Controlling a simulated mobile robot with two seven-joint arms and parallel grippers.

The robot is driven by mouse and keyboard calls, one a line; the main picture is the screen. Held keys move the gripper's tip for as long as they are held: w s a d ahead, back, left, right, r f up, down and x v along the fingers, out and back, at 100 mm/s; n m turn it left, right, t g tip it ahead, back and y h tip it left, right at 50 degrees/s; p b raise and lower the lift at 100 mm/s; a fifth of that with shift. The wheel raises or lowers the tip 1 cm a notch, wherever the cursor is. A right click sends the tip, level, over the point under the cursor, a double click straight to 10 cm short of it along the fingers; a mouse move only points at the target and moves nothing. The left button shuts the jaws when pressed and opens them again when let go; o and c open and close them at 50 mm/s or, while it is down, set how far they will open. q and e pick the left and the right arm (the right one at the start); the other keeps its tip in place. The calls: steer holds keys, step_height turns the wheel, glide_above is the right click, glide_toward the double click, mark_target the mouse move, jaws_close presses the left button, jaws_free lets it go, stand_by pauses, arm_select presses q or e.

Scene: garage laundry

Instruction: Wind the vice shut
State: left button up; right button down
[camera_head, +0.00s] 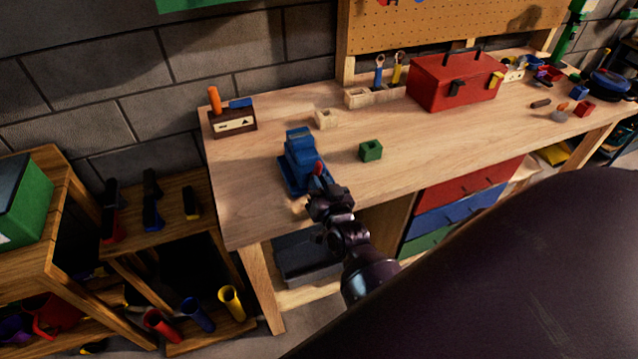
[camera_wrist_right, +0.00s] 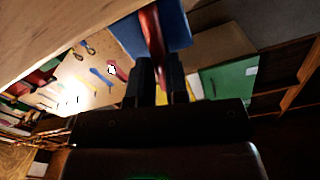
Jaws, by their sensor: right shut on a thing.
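The blue vice (camera_head: 300,158) stands near the front left edge of the wooden workbench. Its red handle (camera_head: 319,168) sticks out at the front. My right gripper (camera_head: 322,192) is at the front of the vice, shut on the handle. In the right wrist view the red handle (camera_wrist_right: 152,30) runs down between the two dark fingers (camera_wrist_right: 158,82), with the blue vice (camera_wrist_right: 172,22) behind it. The gripper hides part of the handle, and I cannot tell how far the jaws are apart. My left gripper is not in view.
The workbench (camera_head: 240,190) also holds a green block (camera_head: 371,150), a red toolbox (camera_head: 455,80), a pale wooden block (camera_head: 325,119) and a dark box with an orange-handled tool (camera_head: 232,122). A wooden shelf (camera_head: 175,225) stands left. Bench right of the green block is clear.

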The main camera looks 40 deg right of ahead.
steer(key=shift+s+f+m, duration=0.1)
steer(key=shift+f+m, duration=0.05)
steer(key=shift+m, duration=0.35)
steer(key=c, duration=1.1)
jaws_free()
steer(key=shift+s, duration=0.1)
steer(key=v, duration=1)
steer(key=shift+s, duration=0.35)
